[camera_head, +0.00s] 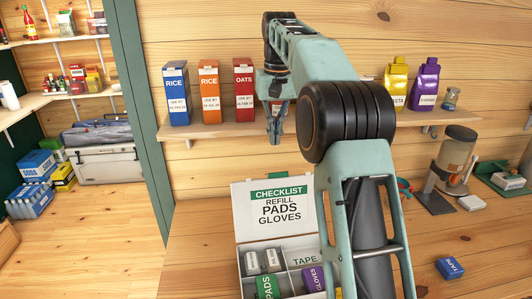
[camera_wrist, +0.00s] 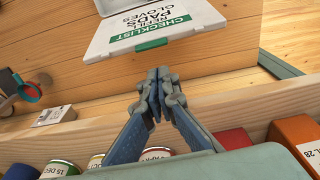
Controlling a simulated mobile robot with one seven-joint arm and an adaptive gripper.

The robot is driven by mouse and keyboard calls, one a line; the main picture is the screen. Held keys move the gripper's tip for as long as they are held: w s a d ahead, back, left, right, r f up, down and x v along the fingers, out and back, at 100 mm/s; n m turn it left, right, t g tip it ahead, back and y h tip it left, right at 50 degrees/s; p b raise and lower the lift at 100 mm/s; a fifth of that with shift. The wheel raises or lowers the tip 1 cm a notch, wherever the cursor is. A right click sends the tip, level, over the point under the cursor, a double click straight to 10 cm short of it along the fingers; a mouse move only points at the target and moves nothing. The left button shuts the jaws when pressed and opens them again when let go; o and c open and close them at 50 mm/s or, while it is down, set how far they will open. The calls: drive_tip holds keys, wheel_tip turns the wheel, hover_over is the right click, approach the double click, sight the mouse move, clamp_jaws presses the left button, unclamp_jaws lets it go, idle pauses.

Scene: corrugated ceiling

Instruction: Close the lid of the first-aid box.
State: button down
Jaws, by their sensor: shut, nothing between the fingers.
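The white first-aid box (camera_head: 293,264) stands on the wooden counter with its lid (camera_head: 243,212) open and raised at the back. The lid's inner face carries a green checklist label naming pads and gloves. In the box are white rolls (camera_head: 259,261), a green pads pack (camera_head: 267,287) and a purple gloves pack (camera_head: 313,279). My arm hides the box's right part. My gripper (camera_head: 274,142) is shut and empty, pointing down above and behind the lid, in front of the shelf. In the wrist view the gripper (camera_wrist: 158,74) is apart from the lid (camera_wrist: 172,32).
A wall shelf (camera_head: 225,128) behind my gripper holds rice and oats boxes (camera_head: 209,92) and purple and yellow packs (camera_head: 425,84). A dispenser (camera_head: 452,160) and a blue tape box (camera_head: 450,268) stand on the counter at the right. The counter left of the box is clear.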

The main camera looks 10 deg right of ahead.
wheel_tip(320, 180, down, 10)
drive_tip(key=shift+w+b, duration=0.3)
drive_tip(key=shift+w, duration=0.05)
drive_tip(key=shift+s+b, duration=0.1)
drive_tip(key=shift+b, duration=0.35)
